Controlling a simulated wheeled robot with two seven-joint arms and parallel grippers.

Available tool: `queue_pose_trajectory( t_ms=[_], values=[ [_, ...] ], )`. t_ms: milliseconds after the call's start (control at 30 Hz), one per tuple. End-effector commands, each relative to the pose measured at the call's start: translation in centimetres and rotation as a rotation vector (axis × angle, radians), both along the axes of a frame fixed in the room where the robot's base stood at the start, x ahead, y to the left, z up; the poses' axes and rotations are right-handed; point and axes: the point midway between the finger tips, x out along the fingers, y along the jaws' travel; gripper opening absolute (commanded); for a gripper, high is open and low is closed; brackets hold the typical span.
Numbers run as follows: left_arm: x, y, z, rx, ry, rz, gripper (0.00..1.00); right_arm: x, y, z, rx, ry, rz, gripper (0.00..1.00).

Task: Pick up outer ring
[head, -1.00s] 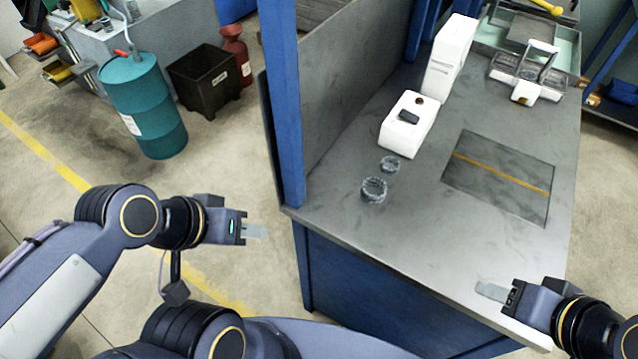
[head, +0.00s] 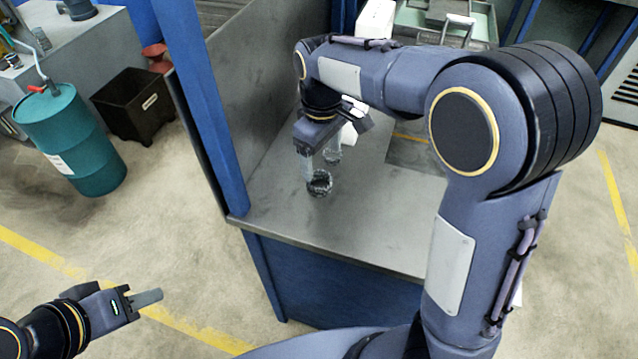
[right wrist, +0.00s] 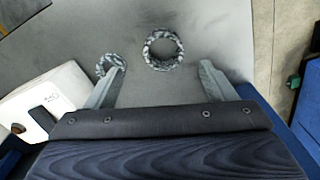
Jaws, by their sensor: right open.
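The larger grey ring, the outer ring by its size (head: 319,191), lies on the table near its left front corner. The right wrist view shows it (right wrist: 148,53) ahead of the gap between the fingertips. The smaller grey ring (head: 333,160) lies just behind it, partly hidden by a finger; in the right wrist view it (right wrist: 103,64) is beside the left finger's tip. My right gripper (head: 319,168) is open and empty, pointing down over the rings. It also shows in the right wrist view (right wrist: 158,76). My left gripper (head: 147,298) is off the table at lower left; its finger gap cannot be made out.
A blue post (head: 205,110) and grey side panel (head: 255,85) bound the table (head: 290,222) on the left. My right arm hides much of the table.

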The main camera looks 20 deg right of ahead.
Motion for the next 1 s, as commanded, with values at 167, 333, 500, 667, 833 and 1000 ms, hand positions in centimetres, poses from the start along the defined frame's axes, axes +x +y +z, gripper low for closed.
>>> queue_pose_trajectory(
  t_ms=[167,333,500,667,833,1000],
  values=[
    [0.0,0.0,-0.2,0.0,0.0,0.0,0.36,0.0,0.1,-2.1,-0.003,0.002,0.001,0.77],
    [0.0,0.0,-0.2,0.0,0.0,0.0,0.36,-0.2,0.3,-4.3,-0.005,0.004,0.0,0.77],
    [0.0,0.0,-0.4,0.0,0.0,0.0,0.36,-0.3,0.5,-6.7,-0.002,0.002,-0.001,0.77],
    [0.0,0.0,-0.4,0.0,0.0,0.0,0.36,-0.3,0.5,-7.4,-0.001,0.001,0.0,0.77],
    [0.0,0.0,-0.4,0.0,0.0,0.0,0.36,-0.2,0.5,-7.4,0.0,0.0,0.0,0.77],
    [0.0,0.0,-0.4,0.0,0.0,0.0,0.36,-0.2,0.5,-7.4,0.001,0.001,-0.001,0.55]
  ],
)
